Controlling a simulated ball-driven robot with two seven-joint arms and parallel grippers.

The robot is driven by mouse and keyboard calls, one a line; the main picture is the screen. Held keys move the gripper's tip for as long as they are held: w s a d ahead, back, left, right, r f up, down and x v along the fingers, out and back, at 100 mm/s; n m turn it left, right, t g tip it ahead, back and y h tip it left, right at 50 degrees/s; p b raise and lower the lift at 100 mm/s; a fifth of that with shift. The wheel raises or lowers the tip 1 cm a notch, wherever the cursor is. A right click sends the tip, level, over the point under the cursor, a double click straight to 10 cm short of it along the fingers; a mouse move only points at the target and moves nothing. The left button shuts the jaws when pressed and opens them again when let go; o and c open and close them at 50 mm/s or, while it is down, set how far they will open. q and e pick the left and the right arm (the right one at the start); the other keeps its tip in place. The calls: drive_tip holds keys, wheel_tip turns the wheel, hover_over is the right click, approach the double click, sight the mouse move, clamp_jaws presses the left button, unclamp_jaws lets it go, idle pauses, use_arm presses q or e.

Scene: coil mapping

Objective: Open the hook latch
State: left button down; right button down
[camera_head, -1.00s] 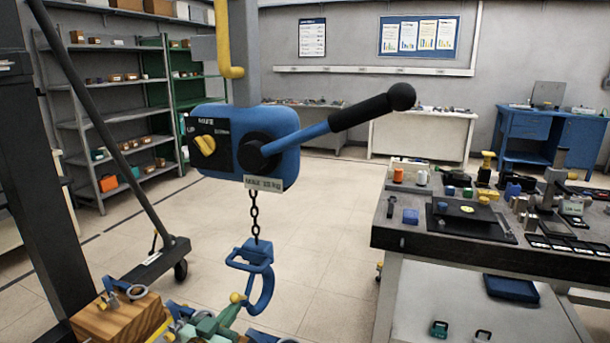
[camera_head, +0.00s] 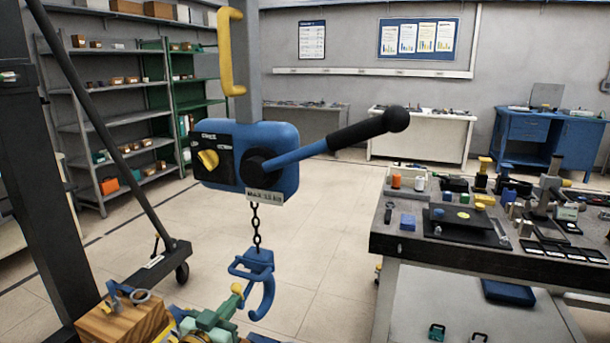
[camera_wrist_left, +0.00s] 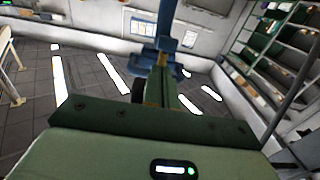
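A blue hook (camera_head: 265,299) hangs on a dark chain (camera_head: 256,228) under the blue hoist body (camera_head: 273,143). A blue loop-shaped bar (camera_head: 240,272) crosses the upper part of the hook; I cannot make out the latch clearly. My left gripper (camera_head: 237,290), green with yellow tips, comes from below and has its tip at the hook's left side. I cannot tell whether it touches or how far its fingers are apart. In the left wrist view the fingers point up toward the blue hook and hoist (camera_wrist_left: 171,45), seen in line. My right gripper is not in view.
The hoist's black-and-blue lever (camera_head: 345,134) sticks out to the right. A wooden block (camera_head: 120,322) with metal fittings is at the bottom left. A workbench (camera_head: 440,259) with many small parts stands at the right. The floor between is clear.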

use_arm(q)
drive_tip(key=f+b+v, duration=0.1)
drive_tip(key=v, duration=0.6)
drive_tip(key=shift+f, duration=0.25)
